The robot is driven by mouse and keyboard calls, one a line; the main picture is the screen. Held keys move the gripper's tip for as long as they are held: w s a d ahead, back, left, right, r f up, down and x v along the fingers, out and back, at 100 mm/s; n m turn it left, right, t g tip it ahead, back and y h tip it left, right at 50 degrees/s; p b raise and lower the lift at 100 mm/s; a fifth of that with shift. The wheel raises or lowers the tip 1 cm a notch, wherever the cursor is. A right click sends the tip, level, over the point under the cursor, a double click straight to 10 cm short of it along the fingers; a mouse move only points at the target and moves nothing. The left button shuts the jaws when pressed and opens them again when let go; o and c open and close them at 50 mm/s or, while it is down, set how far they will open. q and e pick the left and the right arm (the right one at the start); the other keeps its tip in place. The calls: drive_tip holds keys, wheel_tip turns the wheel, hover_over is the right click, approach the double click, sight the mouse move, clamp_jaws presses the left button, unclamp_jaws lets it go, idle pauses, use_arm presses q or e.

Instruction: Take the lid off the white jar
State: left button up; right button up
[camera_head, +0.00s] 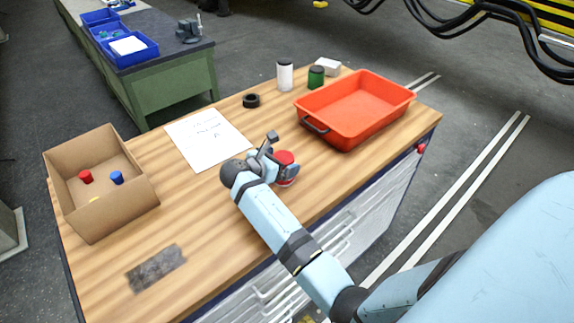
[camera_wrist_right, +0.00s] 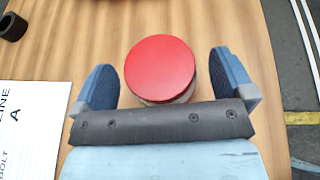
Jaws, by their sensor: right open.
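A white jar (camera_head: 285,76) with a dark lid (camera_head: 285,62) stands upright at the back of the wooden workbench, closed. My right gripper (camera_head: 281,160) is well in front of it, over the middle of the bench. In the right wrist view, the open right gripper (camera_wrist_right: 165,84) has one finger on each side of a round red-topped container (camera_wrist_right: 160,69). Gaps show between the fingers and the red top. The container's red top also shows in the head view (camera_head: 285,157), partly hidden by the gripper. My left gripper is not in view.
A green jar (camera_head: 316,78) and a white box (camera_head: 327,66) stand right of the white jar. A black ring (camera_head: 251,100) lies to its left. An orange tray (camera_head: 345,134) is at right, paper (camera_head: 205,140) and a cardboard box (camera_head: 132,206) at left. The front left bench is mostly clear.

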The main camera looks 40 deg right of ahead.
drive_tip(key=shift+w+d+f, duration=0.1)
drive_tip(key=shift+d+f, duration=0.1)
drive_tip(key=shift+d, duration=0.2)
drive_tip(key=shift+a+r, duration=0.1)
drive_tip(key=shift+a, duration=0.1)
drive_tip(key=shift+c, duration=0.8)
drive_tip(key=c, duration=0.4)
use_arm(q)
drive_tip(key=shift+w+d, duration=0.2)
use_arm(e)
drive_tip(key=c, duration=0.4)
drive_tip(key=shift+o, duration=0.2)
